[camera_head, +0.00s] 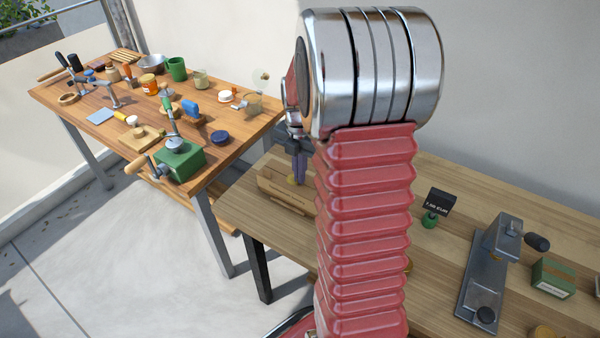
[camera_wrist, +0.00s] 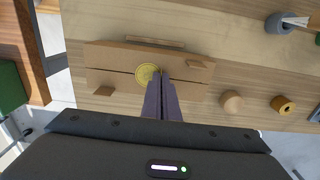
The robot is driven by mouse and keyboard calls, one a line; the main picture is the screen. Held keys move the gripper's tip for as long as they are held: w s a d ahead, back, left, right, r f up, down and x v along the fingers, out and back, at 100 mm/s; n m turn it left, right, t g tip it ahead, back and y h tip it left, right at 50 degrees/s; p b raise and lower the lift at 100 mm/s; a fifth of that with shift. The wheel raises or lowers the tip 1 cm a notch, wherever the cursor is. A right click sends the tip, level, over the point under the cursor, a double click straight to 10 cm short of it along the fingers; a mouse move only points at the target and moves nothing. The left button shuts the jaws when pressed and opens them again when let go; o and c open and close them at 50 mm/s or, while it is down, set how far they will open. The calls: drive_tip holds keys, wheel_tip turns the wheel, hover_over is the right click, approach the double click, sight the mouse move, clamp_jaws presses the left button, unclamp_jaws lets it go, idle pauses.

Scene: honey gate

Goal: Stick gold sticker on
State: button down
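A brown cardboard box (camera_wrist: 112,58) with a dark seam across its top lies on the wooden table, and it also shows in the head view (camera_head: 277,194). The round gold sticker (camera_wrist: 145,75) lies over the seam near the middle of the box in the wrist view. My gripper (camera_wrist: 161,72) has its two purple fingers close together, tips right at the sticker's right edge. In the head view my gripper (camera_head: 299,181) points down at the box, with a small yellow spot beside the tips. I cannot tell whether the fingers pinch the sticker's edge or only touch it.
A wooden knob (camera_wrist: 232,101), a tape-like roll (camera_wrist: 284,104) and a grey cup (camera_wrist: 279,23) stand right of the box. A metal press (camera_head: 488,270) and a green box (camera_head: 552,277) stand farther right. A cluttered workbench (camera_head: 235,150) is at the left.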

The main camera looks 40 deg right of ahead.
drive_tip(key=c, duration=2.5)
unclamp_jaws()
drive_tip(key=o, duration=0.5)
wheel_tip(320, 180, up, 14)
drive_tip(key=shift+f, duration=0.15)
